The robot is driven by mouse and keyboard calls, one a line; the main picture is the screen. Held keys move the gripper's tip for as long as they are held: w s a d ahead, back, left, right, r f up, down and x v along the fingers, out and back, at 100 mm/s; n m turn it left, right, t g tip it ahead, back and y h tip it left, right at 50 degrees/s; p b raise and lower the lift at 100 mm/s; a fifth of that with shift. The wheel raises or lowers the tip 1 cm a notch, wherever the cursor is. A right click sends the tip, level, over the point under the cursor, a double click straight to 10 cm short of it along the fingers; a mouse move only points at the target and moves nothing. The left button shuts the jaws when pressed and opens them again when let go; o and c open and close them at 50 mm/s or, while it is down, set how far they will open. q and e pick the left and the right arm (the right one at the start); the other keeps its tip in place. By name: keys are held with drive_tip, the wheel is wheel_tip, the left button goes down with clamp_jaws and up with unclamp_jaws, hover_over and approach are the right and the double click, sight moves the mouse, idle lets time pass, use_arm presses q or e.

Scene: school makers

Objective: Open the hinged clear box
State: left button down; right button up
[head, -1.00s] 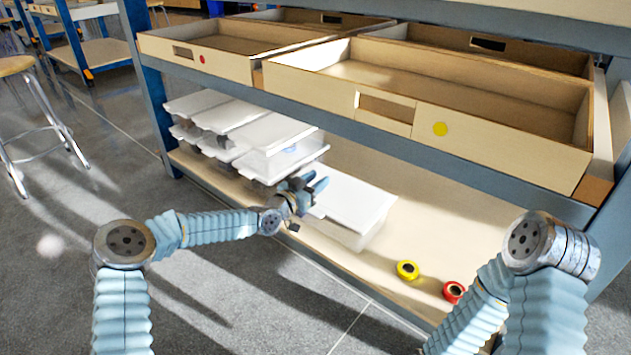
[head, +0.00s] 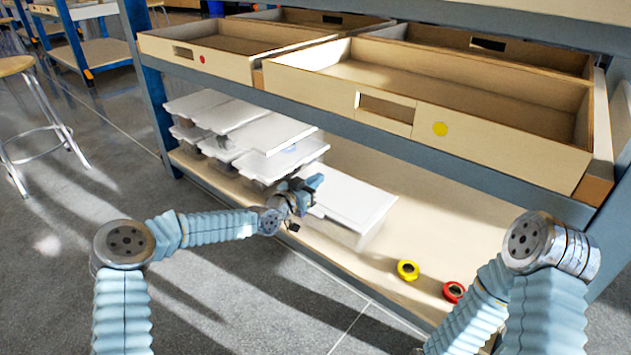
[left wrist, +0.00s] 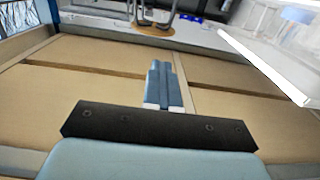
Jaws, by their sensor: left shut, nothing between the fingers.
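A clear box with a white lid (head: 352,203) sits on the lower shelf. Its lid lies about flat over the see-through body, and I cannot tell whether there is a gap under it. My left gripper (head: 314,183) is at the left end of this box, close to the lid's edge. Its fingers are shut together and empty, as the left wrist view (left wrist: 164,88) also shows. A white lid edge (left wrist: 268,68) shows at the right there, apart from the fingers. Whether the gripper touches the box is unclear. My right gripper is out of view.
Several similar boxes with white lids (head: 272,133) are stacked to the left. A yellow roll (head: 408,270) and a red roll (head: 454,292) lie on the lower shelf (head: 420,215) to the right. Wooden trays (head: 310,88) stand on the shelf above.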

use_arm(q)
unclamp_jaws()
idle(0.6)
drive_tip(key=p+v, duration=0.1)
drive_tip(key=v, duration=1.2)
drive_tip(key=shift+s+a+p, duration=0.25)
drive_tip(key=shift+s+p, duration=0.1)
drive_tip(key=shift+p, duration=0.05)
